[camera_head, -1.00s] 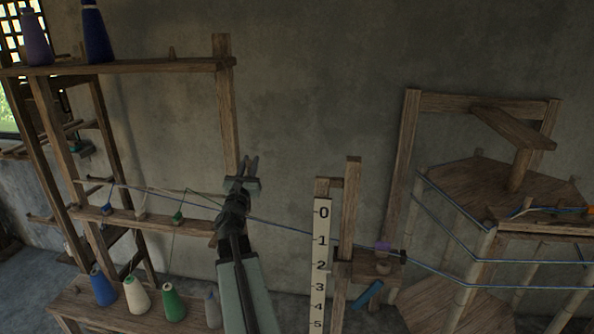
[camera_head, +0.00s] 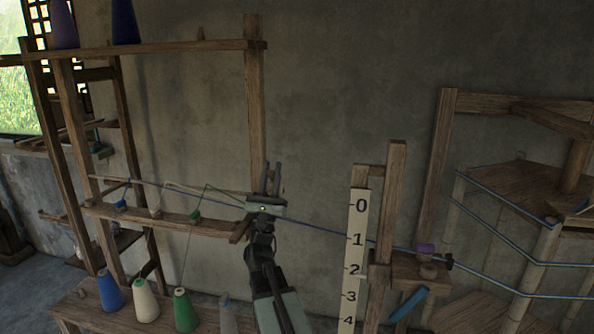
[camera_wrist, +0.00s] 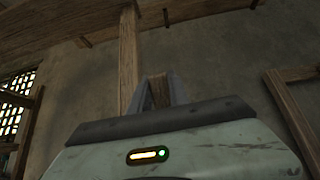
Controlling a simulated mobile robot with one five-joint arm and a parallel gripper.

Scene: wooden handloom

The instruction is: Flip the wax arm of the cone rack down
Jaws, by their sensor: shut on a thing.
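The cone rack (camera_head: 160,52) is a wooden frame on the left, with cones on its top shelf and its low base. My gripper (camera_head: 272,168) points upward at the lower part of the rack's right post (camera_head: 255,110). In the wrist view, my gripper (camera_wrist: 159,78) has its two dark fingers close together on a small brown wooden piece (camera_wrist: 160,94), which appears to be the wax arm. Its shape and pivot are mostly hidden by the fingers and gripper body. The post also stands just behind the fingers in the wrist view (camera_wrist: 128,60).
A rail (camera_head: 165,222) with small coloured guides runs to the left of my gripper. A blue thread (camera_head: 318,224) crosses to the right. A numbered scale (camera_head: 357,260) and wooden post (camera_head: 393,190) stand close on the right. Cones (camera_head: 146,300) stand below left.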

